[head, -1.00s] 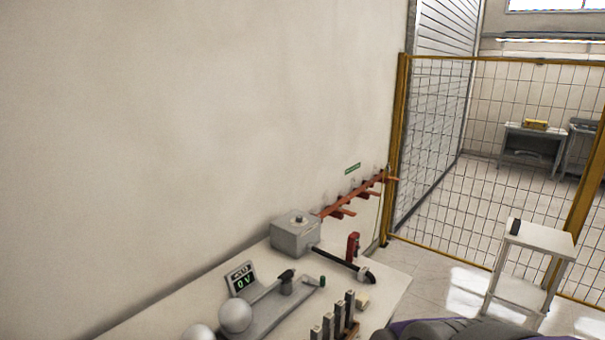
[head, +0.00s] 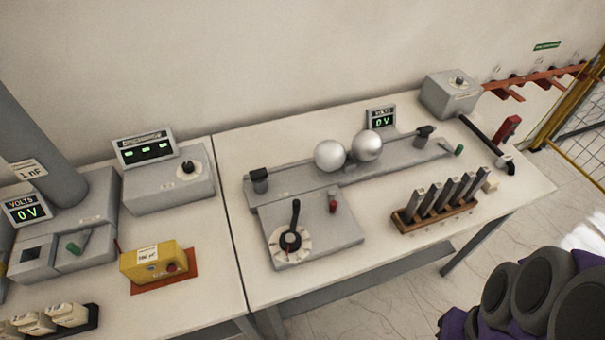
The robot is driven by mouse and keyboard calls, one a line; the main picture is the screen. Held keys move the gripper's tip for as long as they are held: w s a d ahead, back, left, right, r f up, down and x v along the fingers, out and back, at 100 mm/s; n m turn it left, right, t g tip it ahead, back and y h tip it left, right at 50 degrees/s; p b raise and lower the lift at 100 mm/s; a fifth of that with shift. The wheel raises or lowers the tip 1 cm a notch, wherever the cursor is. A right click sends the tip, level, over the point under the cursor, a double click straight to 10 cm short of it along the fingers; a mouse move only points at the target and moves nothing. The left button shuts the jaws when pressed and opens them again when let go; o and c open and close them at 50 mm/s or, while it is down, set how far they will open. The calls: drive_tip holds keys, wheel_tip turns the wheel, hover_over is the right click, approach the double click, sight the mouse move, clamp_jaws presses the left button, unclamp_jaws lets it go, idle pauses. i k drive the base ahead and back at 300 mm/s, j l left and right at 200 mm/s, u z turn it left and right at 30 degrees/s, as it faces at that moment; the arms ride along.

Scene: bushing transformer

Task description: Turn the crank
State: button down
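A grey control box (head: 318,243) lies on the front of the right bench. On it a black lever (head: 296,213) stands upright from a round white dial (head: 289,246), beside a small red knob (head: 333,207). Behind it is a long grey sphere-gap base (head: 298,183) with two silver balls (head: 348,152). A small green handle (head: 458,150) is at its right end. I cannot tell for certain which of the two handles is the crank. My gripper is not in view; dark rounded parts with purple, likely my arm, fill the lower right corner.
A wooden rack (head: 437,217) of upright dark bars stands right of the control box. A meter (head: 381,117) reads 0 V. The left bench holds a yellow box (head: 155,263) and a grey display unit (head: 171,188). Floor in front of the right bench is clear.

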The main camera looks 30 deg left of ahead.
sight(290, 237)
drive_tip(key=i+l+u, duration=0.15)
drive_tip(key=u, duration=1.6)
drive_tip(key=l+u, duration=0.85)
drive_tip(key=l, duration=0.15)
drive_tip(key=k+l+u, duration=0.15)
drive_tip(key=l+u, duration=0.3)
drive_tip(key=k+l, duration=0.1)
drive_tip(key=l, duration=0.25)
drive_tip(key=k+l, duration=0.15)
drive_tip(key=l, duration=0.15)
